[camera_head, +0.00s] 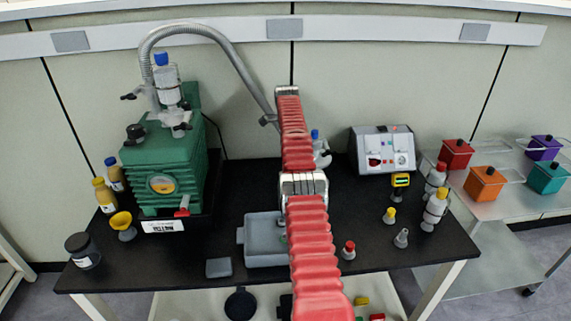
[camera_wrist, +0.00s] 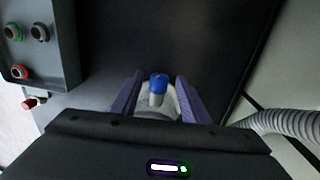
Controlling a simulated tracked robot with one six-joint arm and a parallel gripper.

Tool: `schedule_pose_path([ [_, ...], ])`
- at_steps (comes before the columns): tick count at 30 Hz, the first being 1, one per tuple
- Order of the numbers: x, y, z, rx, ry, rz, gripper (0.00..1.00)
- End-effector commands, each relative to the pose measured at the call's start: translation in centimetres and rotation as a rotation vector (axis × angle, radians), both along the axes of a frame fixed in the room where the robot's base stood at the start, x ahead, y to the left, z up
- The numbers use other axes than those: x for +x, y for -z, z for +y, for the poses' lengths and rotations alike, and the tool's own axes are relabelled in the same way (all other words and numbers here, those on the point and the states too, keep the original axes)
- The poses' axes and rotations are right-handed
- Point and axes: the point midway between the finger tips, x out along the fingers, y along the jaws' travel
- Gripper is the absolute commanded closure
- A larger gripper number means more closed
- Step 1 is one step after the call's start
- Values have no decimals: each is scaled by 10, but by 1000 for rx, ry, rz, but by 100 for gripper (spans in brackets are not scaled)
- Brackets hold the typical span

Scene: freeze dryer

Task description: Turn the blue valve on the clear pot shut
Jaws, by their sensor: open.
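The blue valve (camera_wrist: 158,82) is a small blue cap standing on the pale top of the clear pot (camera_wrist: 156,102) in the wrist view. My gripper (camera_wrist: 157,92) is open, with one purple finger on each side of the valve and pot top. Gaps show between the fingers and the valve. The lower pot is hidden behind my gripper's body. In the head view the valve (camera_head: 315,134) and the clear pot (camera_head: 322,156) stick out just right of my red arm, at the table's back. My gripper is hidden there behind the arm.
A grey control box (camera_head: 382,150) stands right of the pot; its buttons show in the wrist view. A ribbed grey hose (camera_head: 235,60) hangs left, from the green pump (camera_head: 165,165), which bears another blue-topped glass piece (camera_head: 168,82). A grey tub (camera_head: 262,240) sits in front.

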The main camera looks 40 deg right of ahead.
Motion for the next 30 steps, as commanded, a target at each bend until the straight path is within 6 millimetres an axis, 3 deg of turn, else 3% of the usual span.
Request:
schedule_pose_path([
  [5, 5, -12, 7, -5, -34, -9, 58],
  [11, 15, -46, 28, -18, -137, -34, 58],
  [21, 24, -115, 82, -47, -370, -86, 58],
  [30, 16, -167, 135, -78, -576, -128, 58],
])
